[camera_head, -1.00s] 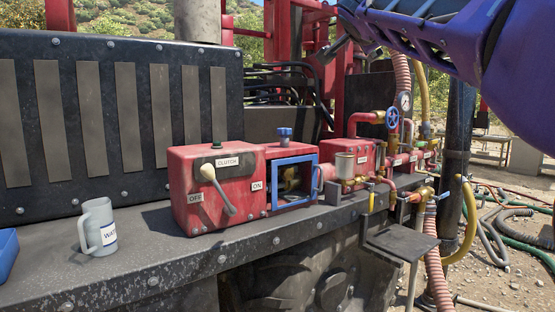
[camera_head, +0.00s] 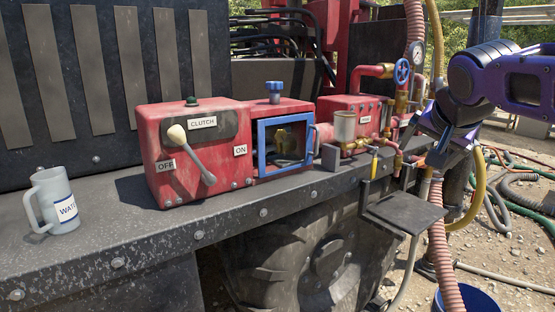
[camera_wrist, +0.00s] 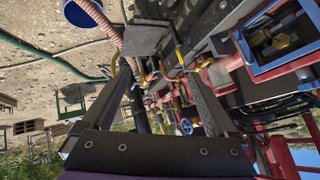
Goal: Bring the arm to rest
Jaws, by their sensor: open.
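My gripper (camera_head: 424,146) is at the right of the head view, at the end of my purple arm. It hangs in front of the pipes and hoses, above the black step plate (camera_head: 404,212). In the wrist view my gripper (camera_wrist: 160,92) shows two dark fingers spread wide apart, with nothing between them. The pipes and the blue valve wheel (camera_wrist: 186,126) lie beyond the fingers. Whether the fingers touch any pipe cannot be told.
A water mug (camera_head: 52,200) is at left. A blue bucket (camera_head: 468,299) stands below. Hoses lie on the gravel at right.

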